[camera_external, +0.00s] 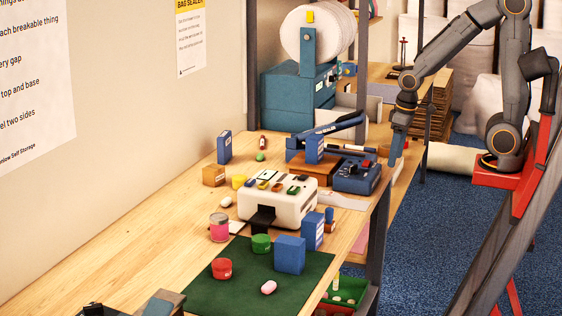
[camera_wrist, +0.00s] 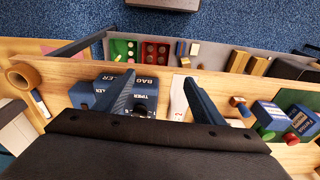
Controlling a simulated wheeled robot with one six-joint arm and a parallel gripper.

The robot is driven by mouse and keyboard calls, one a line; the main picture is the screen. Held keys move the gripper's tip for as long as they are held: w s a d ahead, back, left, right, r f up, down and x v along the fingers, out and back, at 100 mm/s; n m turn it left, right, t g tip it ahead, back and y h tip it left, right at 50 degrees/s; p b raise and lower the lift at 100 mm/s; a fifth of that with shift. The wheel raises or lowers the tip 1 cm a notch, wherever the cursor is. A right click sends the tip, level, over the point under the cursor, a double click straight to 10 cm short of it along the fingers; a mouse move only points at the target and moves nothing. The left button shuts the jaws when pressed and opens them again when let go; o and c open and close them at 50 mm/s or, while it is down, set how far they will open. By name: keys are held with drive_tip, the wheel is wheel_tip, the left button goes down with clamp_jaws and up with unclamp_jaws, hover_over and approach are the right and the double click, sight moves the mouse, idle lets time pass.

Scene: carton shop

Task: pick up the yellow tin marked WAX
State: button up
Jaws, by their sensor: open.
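A small yellow tin (camera_external: 239,182) stands on the wooden bench in the external view, behind the cream label machine, which partly hides it. A brown box is just to its left. Its lettering is too small to read. I cannot make out the yellow tin in the wrist view. My gripper (camera_external: 394,160) hangs at the bench's right edge, well to the right of the tin, past the blue device. In the wrist view my gripper (camera_wrist: 163,92) is open, its two fingers apart with nothing held between them.
A red tin (camera_external: 222,268) and green tin (camera_external: 261,243) stand on the green mat (camera_external: 318,268).

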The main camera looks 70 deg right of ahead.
drive_tip(key=w+a+m+t+y+b, duration=0.1)
drive_tip(key=w+a+m+y+b, duration=0.2)
drive_tip(key=w+m, duration=1.65)
drive_tip(key=m+t+y+b, duration=0.1)
drive_tip(key=m+t+b, duration=0.1)
drive_tip(key=m+b, duration=0.4)
hover_over(240, 177)
drive_tip(key=s+d, duration=0.2)
drive_tip(key=s, duration=0.1)
drive_tip(key=m, duration=0.1)
wheel_tip(240, 177, down, 7)
drive_tip(key=shift+w+f+p, duration=0.15)
drive_tip(key=shift+p, duration=0.35)
drive_tip(key=shift+p+x, duration=0.9)
drive_tip(key=shift+x, duration=2.5)
drive_tip(key=shift+w+d, duration=0.15)
drive_tip(key=c, duration=1.2)
